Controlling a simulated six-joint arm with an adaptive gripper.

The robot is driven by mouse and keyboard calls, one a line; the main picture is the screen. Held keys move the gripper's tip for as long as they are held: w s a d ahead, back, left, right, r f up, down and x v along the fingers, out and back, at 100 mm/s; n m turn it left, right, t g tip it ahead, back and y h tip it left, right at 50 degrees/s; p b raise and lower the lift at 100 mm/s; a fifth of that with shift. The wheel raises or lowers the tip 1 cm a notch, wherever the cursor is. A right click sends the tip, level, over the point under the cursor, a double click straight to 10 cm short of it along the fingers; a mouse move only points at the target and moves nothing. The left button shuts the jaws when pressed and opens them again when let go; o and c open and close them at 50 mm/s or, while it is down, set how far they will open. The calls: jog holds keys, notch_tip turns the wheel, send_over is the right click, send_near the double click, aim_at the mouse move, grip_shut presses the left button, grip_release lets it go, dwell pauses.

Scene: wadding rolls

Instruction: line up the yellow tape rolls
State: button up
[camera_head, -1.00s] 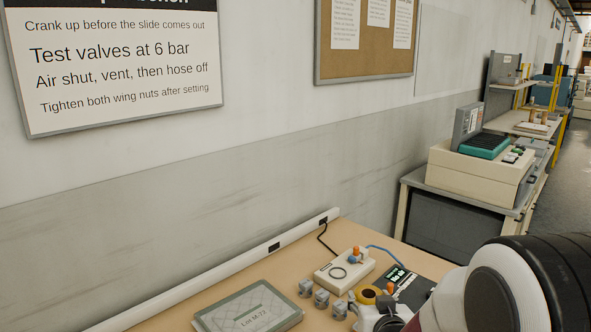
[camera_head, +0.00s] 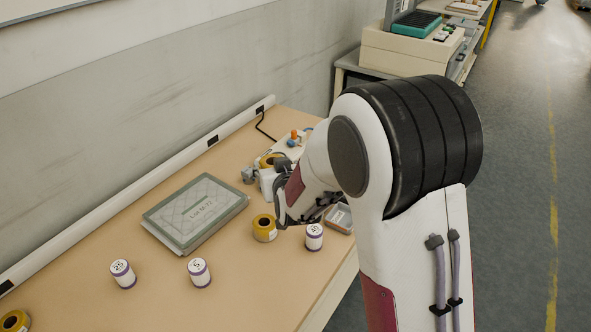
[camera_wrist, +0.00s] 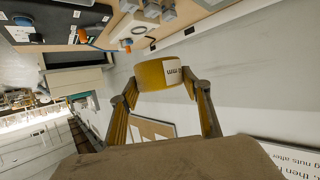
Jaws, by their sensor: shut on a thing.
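A yellow tape roll (camera_wrist: 160,73) with a white label sits between the two fingers of my gripper (camera_wrist: 162,86) in the wrist view. My gripper is shut on it. In the head view my gripper (camera_head: 284,218) is over the right part of the bench, and the yellow roll (camera_head: 265,229) shows at its fingertips. A second yellow roll (camera_head: 16,321) stands at the lower left, cut by the frame edge.
White rolls with purple rims stand along the front: one marked 25 (camera_head: 123,274), one marked 5 (camera_head: 199,272), and another (camera_head: 314,237) near my gripper. A grey case (camera_head: 195,213) lies mid-bench. Grey fittings (camera_head: 248,175) and a small tray (camera_head: 340,217) are near my arm.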

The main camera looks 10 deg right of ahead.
jog(key=w+a+f, duration=0.1)
jog(key=w+a, duration=0.3)
jog(key=a, duration=1.1)
jog(key=n+g+y, duration=0.1)
jog(key=n+y, duration=0.3)
jog(key=y, duration=0.1)
send_over(73, 289)
notch_tip(73, 289, down, 11)
jog(key=shift+r, duration=0.15)
jog(key=shift+f, duration=3.4)
jog(key=shift+f+h, duration=0.3)
jog(key=shift+f, duration=0.3)
jog(key=o, duration=1.2)
